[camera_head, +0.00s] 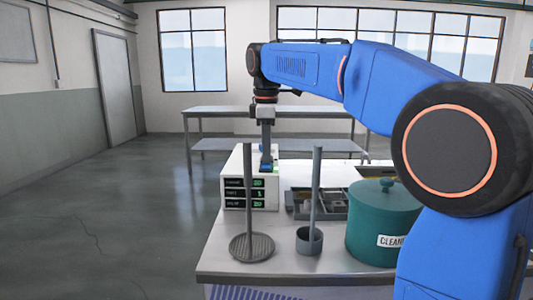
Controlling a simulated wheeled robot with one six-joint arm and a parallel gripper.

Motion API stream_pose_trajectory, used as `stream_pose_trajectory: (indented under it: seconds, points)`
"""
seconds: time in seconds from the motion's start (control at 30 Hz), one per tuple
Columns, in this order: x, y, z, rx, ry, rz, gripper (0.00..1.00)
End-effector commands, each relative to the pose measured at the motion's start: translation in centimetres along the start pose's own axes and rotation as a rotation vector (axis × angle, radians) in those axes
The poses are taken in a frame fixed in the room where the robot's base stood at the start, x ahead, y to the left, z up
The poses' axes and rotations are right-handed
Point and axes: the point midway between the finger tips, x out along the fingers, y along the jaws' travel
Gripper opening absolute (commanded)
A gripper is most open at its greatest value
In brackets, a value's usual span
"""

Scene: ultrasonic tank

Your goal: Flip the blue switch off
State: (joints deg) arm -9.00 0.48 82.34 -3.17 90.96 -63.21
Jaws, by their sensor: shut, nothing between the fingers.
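A white control unit (233,165) with dark panels and green digits on its front stands at the left of the white table. A small blue part on its top, which looks like the blue switch (267,164), sits right below my gripper. My gripper (266,147) points straight down over the unit, with its fingers shut and empty. Its tips are at or just above the blue part; I cannot tell whether they touch. The tips partly hide the switch, and its position cannot be read.
A teal lidded tank (383,229) stands at the right front of the table (285,264). A round perforated disc (252,247) and a small grey cup (309,241) with upright rods stand in front. A grey divided tray (334,214) lies behind them. An empty bench (215,112) stands farther back.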

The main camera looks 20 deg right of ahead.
Motion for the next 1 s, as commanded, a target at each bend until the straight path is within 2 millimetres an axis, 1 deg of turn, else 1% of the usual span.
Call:
stream_pose_trajectory:
  seconds: [0.1,0.4,0.5,0.73,1.0]
  points:
    - [0.30,-0.01,0.01,0.000,0.000,0.000,0.00]
    - [0.36,0.02,0.00,0.000,0.000,0.000,0.00]
    - [0.91,0.23,0.00,0.000,0.000,0.000,0.00]
    - [0.96,0.17,-0.01,0.000,-0.001,-0.002,0.00]
    - [0.93,-0.63,-0.03,-0.001,-0.003,-0.007,0.00]
